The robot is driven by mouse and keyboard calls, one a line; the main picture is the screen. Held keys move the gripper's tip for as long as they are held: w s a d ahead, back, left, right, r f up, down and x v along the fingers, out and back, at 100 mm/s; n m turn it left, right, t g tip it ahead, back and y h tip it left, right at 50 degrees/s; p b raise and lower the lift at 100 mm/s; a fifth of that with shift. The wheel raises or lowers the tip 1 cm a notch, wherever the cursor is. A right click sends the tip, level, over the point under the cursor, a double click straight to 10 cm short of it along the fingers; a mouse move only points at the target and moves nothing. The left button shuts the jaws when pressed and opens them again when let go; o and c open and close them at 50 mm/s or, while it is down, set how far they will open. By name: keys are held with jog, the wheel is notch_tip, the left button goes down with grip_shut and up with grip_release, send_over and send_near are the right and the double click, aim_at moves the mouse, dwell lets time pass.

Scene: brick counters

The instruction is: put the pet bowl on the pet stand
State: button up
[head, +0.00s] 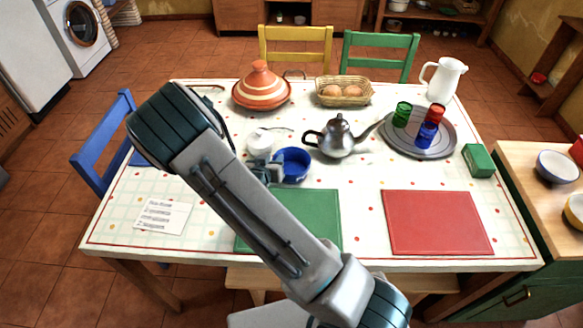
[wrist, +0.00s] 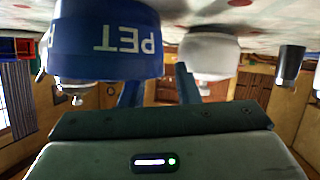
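The pet bowl (head: 293,163) is a blue bowl on the tablecloth, left of the metal teapot. In the wrist view, which looks upside down, the bowl (wrist: 95,40) shows white "PET" lettering. My gripper (head: 269,171) is low at the bowl's left side. In the wrist view its two fingers (wrist: 159,88) are spread apart. One finger's tip is hidden behind the bowl's wall, seemingly inside the rim, and the other is outside, in front of a white jar. A gap shows between the outer finger and the bowl. I cannot make out a pet stand in either view.
The white jar (head: 260,143) stands close behind my gripper. The teapot (head: 338,138) is right of the bowl. A tagine (head: 261,90) and a basket (head: 343,91) stand behind.

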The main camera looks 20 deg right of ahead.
grip_shut()
